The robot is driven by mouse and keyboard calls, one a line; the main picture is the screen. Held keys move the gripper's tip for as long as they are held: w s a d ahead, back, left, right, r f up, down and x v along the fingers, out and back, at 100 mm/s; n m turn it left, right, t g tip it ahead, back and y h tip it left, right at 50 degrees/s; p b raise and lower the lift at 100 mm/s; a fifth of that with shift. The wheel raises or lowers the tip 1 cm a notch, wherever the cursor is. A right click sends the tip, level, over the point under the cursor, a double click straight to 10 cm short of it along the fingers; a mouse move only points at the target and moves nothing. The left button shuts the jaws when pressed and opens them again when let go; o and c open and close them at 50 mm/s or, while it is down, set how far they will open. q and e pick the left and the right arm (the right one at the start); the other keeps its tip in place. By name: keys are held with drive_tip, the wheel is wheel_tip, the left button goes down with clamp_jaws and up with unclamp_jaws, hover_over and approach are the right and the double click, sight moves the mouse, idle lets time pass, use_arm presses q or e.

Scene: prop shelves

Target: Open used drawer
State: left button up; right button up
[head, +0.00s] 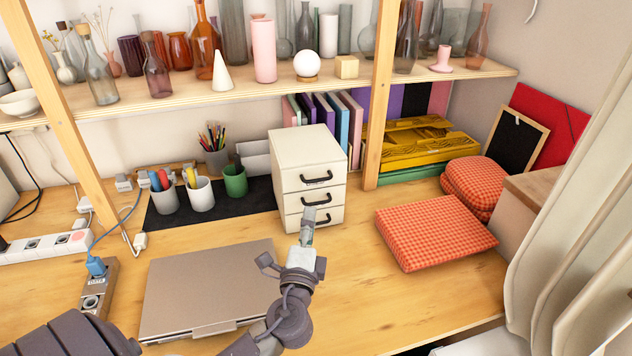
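A small white drawer unit (301,150) stands on the wooden desk below the shelf. Its front has three drawers with dark handles: top (316,179), middle (317,200) and bottom (323,220). All three drawers look closed. No label marks which one is the used drawer. My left gripper (307,226) is in front of the unit, its tip overlapping the left part of the lower drawers in the head view. I cannot tell whether it touches a handle, and its finger opening is not clear. My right gripper is not in view.
A closed laptop (205,290) lies left of my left gripper. Orange checked cushions (434,230) lie to the right. Cups (201,194) stand on a dark mat left of the unit. A shelf (270,88) with glassware runs above. Bare desk (385,300) is free at front right.

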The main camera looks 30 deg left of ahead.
sight(316, 181)
use_arm(q)
drive_tip(key=p+x, duration=0.2)
drive_tip(key=x, duration=0.8)
drive_tip(key=shift+w+a+r, duration=0.1)
drive_tip(key=shift+a, duration=0.1)
drive_tip(key=shift+w+a, duration=0.25)
drive_tip(key=shift+w, duration=0.3)
drive_tip(key=shift+w+a, duration=0.1)
clamp_jaws()
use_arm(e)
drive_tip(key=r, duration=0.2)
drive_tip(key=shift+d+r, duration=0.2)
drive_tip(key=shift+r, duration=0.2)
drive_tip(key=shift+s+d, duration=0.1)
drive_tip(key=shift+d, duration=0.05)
